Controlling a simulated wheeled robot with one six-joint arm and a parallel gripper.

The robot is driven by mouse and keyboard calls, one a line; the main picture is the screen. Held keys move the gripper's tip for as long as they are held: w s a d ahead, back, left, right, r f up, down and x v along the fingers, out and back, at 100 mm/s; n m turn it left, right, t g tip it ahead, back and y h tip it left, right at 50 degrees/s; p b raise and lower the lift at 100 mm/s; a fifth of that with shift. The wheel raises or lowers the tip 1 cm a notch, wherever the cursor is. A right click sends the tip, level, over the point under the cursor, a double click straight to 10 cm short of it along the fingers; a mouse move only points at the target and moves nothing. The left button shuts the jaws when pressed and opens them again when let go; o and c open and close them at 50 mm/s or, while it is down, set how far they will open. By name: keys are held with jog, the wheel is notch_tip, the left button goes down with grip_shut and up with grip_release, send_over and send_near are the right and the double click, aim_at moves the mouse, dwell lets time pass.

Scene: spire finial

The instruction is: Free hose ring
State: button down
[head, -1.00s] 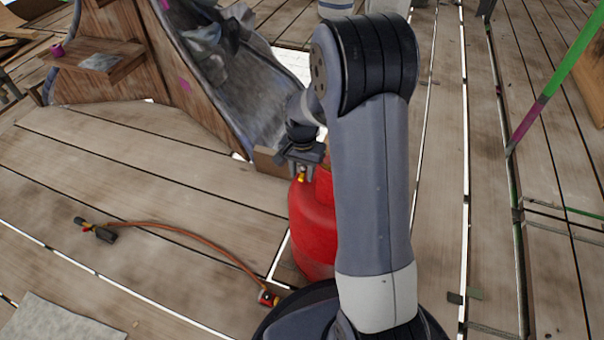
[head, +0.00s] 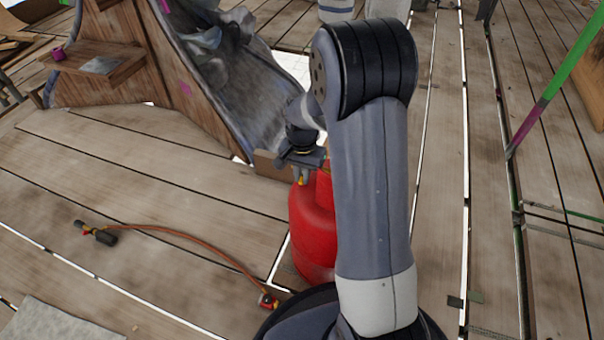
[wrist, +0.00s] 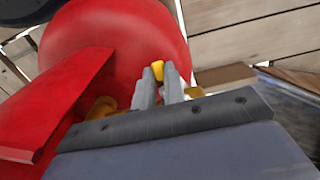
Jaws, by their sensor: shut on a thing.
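A red gas cylinder (head: 312,225) stands upright beside my arm, which hides its right side. My gripper (head: 302,178) is at the cylinder's top. In the wrist view its two grey fingers (wrist: 160,82) are shut on a small yellow piece (wrist: 157,69), with the red cylinder behind. Brass-coloured parts (wrist: 103,107) show beside the fingers. An orange hose (head: 190,236) lies curved on the planks, apart from my gripper. I cannot make out a separate ring.
A wooden structure with a shelf (head: 98,62) and a grey sculpted stone-like piece (head: 235,85) stand behind the cylinder. A grey mat (head: 55,322) lies at the lower left. A green and purple pole (head: 550,85) slants at the right. The planks have gaps.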

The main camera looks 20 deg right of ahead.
jog(key=shift+r, duration=0.1)
jog(key=r+g+p, duration=0.1)
jog(key=p, duration=0.2)
jog(key=shift+y, duration=0.4)
jog(key=g+p, duration=0.1)
jog(key=p, duration=0.1)
jog(key=g+y+p, duration=0.1)
jog(key=p, duration=0.1)
jog(key=shift+w+d+r, duration=0.15)
jog(key=shift+r, duration=0.15)
jog(key=p, duration=0.1)
jog(key=g+y+p, duration=0.1)
jog(key=p, duration=0.1)
jog(key=shift+w+d+r+g+y, duration=0.15)
jog(key=shift+w+r+g+y, duration=0.05)
jog(key=shift+g+y, duration=0.1)
jog(key=shift+w+d+r+g+y+p, duration=0.15)
jog(key=shift+g+y+p, duration=0.25)
jog(key=shift+g, duration=0.2)
jog(key=shift+w+g+y+p, duration=0.1)
jog(key=shift+g+y+p, duration=0.15)
jog(key=shift+g+y, duration=0.25)
jog(key=c, duration=1.5)
grip_release()
jog(key=shift+r, duration=0.1)
